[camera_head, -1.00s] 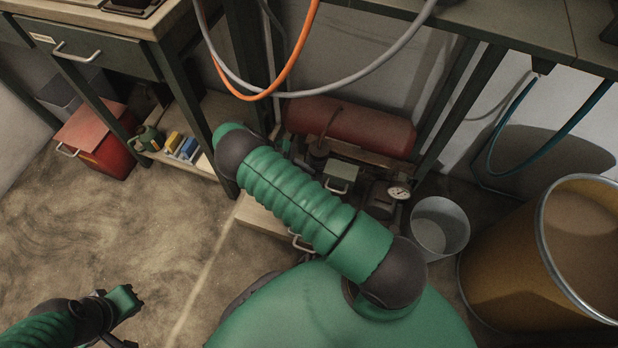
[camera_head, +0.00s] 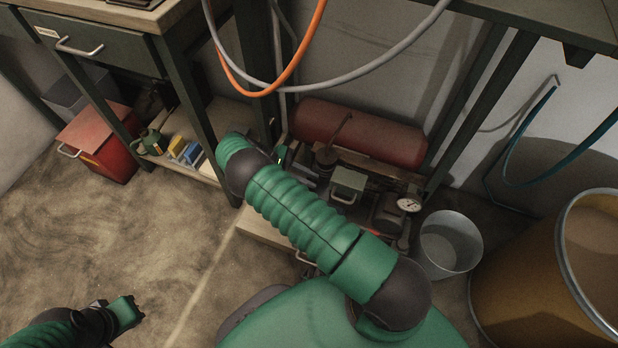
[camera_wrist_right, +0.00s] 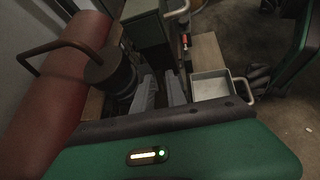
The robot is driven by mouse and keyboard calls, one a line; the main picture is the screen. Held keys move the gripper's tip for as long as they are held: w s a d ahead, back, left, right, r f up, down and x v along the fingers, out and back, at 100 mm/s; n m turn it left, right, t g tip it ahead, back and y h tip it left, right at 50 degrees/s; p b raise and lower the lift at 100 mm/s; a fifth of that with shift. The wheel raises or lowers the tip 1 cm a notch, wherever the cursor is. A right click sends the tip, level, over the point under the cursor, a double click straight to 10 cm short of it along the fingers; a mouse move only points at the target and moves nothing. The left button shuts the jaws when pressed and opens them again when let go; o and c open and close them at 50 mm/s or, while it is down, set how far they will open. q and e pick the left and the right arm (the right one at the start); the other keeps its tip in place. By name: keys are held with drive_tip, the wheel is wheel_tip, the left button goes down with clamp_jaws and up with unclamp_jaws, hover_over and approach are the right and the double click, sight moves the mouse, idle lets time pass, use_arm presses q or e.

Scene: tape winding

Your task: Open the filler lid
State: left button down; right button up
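A dark round cap (camera_head: 326,158) with a thin bent rod stands in front of the red tank (camera_head: 365,134). In the right wrist view the cap (camera_wrist_right: 110,74) looks shut, its rod reaching over the tank. A green box (camera_head: 348,182) with a handle sits beside it; I cannot tell for certain which part is the filler lid. My right gripper (camera_wrist_right: 162,88) is open, with two grey fingers apart and empty beside the cap. In the head view my right arm partly hides it. My left gripper (camera_head: 134,312) is low at the left, far from the machine.
A gauge (camera_head: 408,204) and a grey bucket (camera_head: 450,243) are right of the machine, with a brown drum (camera_head: 545,275) beyond. Orange and grey hoses (camera_head: 290,75) hang above. A red box (camera_head: 98,142) stands at left. The floor at left is clear.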

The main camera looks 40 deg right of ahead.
drive_tip(key=shift+o, duration=1.2)
wheel_tip(320, 180, up, 4)
drive_tip(key=p, duration=0.3)
drive_tip(key=s+a+p, duration=0.8)
drive_tip(key=s+a, duration=0.2)
drive_tip(key=s, duration=0.2)
drive_tip(key=shift+s+r, duration=0.3)
drive_tip(key=shift+r, duration=0.15)
